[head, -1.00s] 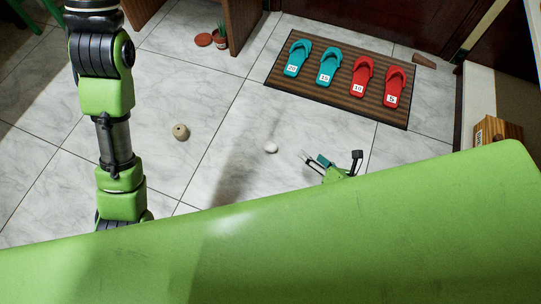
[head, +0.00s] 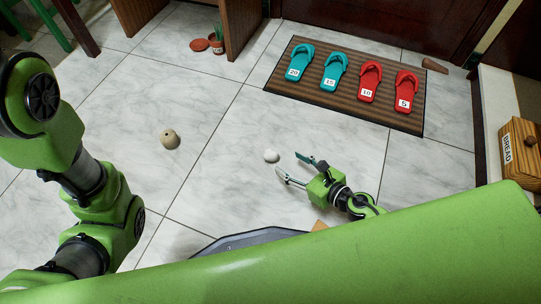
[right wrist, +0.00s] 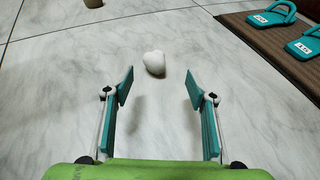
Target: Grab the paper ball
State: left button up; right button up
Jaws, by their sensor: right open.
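The white paper ball (head: 271,156) lies on the tiled floor near the middle of the head view. In the right wrist view the paper ball (right wrist: 154,63) sits beyond the fingertips, roughly centred between them. My right gripper (head: 296,167) is open and empty, low over the floor just right of the ball, its fingers pointing toward it. Its two teal fingertips (right wrist: 158,88) show apart in the wrist view, with a gap to the ball. My left arm is at the left of the head view, but its gripper is not seen.
A beige round object (head: 169,140) with a hole lies on the floor to the left. A striped mat (head: 345,104) with teal and red numbered flip-flops is behind. A wooden bread box (head: 521,148) is at right. A potted plant (head: 217,44) stands at the back. Floor around the ball is clear.

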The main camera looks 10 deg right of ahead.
aim_at(275, 157)
jog(key=x, duration=0.3)
jog(key=shift+w+a, duration=0.1)
jog(key=shift+w, duration=0.05)
jog(key=shift+s+a+f+b+x, duration=0.1)
jog(key=shift+b+x, duration=0.2)
jog(key=shift+x, duration=0.6)
jog(key=shift+s+a+f+b+x, duration=0.1)
jog(key=shift+b+x, duration=0.15)
jog(key=shift+x, duration=0.65)
jog(key=shift+s+a+f+b+x, duration=0.1)
jog(key=shift+b+x, duration=0.2)
jog(key=shift+x, duration=0.6)
jog(key=shift+r, duration=0.1)
jog(key=c, duration=0.8)
